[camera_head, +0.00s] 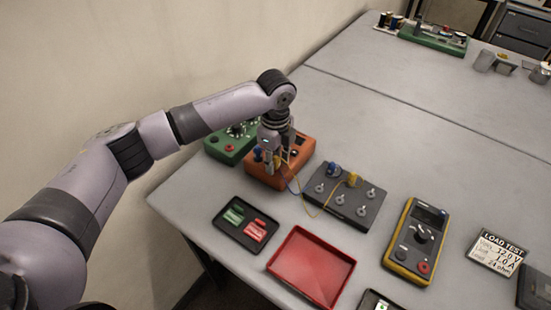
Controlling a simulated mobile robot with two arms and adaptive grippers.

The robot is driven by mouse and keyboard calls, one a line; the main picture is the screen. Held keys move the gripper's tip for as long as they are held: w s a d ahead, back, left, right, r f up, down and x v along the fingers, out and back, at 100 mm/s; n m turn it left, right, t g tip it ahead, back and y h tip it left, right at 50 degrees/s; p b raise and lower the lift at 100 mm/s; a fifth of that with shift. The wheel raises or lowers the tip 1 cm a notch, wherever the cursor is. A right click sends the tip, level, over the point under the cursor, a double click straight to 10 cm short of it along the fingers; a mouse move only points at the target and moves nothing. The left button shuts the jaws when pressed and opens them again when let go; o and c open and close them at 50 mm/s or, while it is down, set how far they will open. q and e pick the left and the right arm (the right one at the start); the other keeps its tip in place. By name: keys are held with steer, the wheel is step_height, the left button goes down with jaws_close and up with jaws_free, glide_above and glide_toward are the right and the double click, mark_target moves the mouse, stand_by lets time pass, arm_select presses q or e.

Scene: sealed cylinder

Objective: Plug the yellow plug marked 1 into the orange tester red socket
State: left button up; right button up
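The orange tester (263,177) stands near the left edge of the table. My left gripper (277,162) points down over it, with its fingertips close to the tester's top. The fingers hide part of that top, including the red socket, and I cannot tell whether they are shut on a plug. A blue plug (258,153) shows on the tester, left of the fingers. A yellow plug (352,179) stands on the dark grey box; its number is too small to read. A yellow lead (311,214) runs from it back toward the gripper. My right gripper is not in view.
The dark grey box (361,212) carries several knobs and a blue plug (333,169). A green device (218,147) stands behind the tester. A black tray (231,235), a red tray (292,242) and a yellow multimeter (408,265) lie in front. The table beyond is mostly clear.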

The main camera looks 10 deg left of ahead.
arm_select(q)
steer(key=shift+o, duration=0.6)
steer(key=shift+r, duration=0.15)
step_height(320, 180, up, 12)
stand_by(0.4)
